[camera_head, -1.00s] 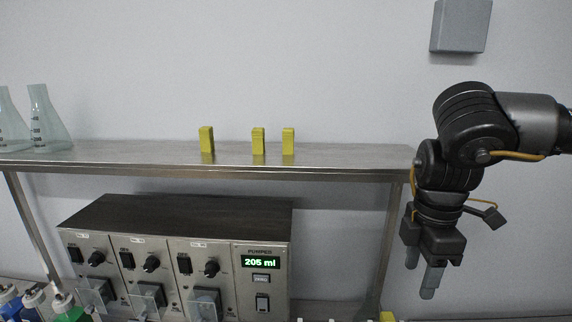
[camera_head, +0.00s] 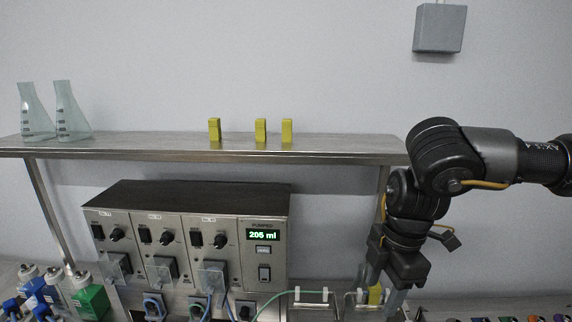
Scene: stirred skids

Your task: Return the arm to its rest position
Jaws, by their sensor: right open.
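My right arm comes in from the right, and its black gripper (camera_head: 383,288) points down in front of the right end of the shelf. Its two grey fingers are apart. A yellow block (camera_head: 376,295) shows low between or behind the fingers; I cannot tell its exact distance from them, and nothing appears clamped. My left gripper is not in view.
Colored bottles (camera_head: 90,300) stand at lower left. A grey box (camera_head: 440,28) hangs on the wall. Small colored items line the lower right.

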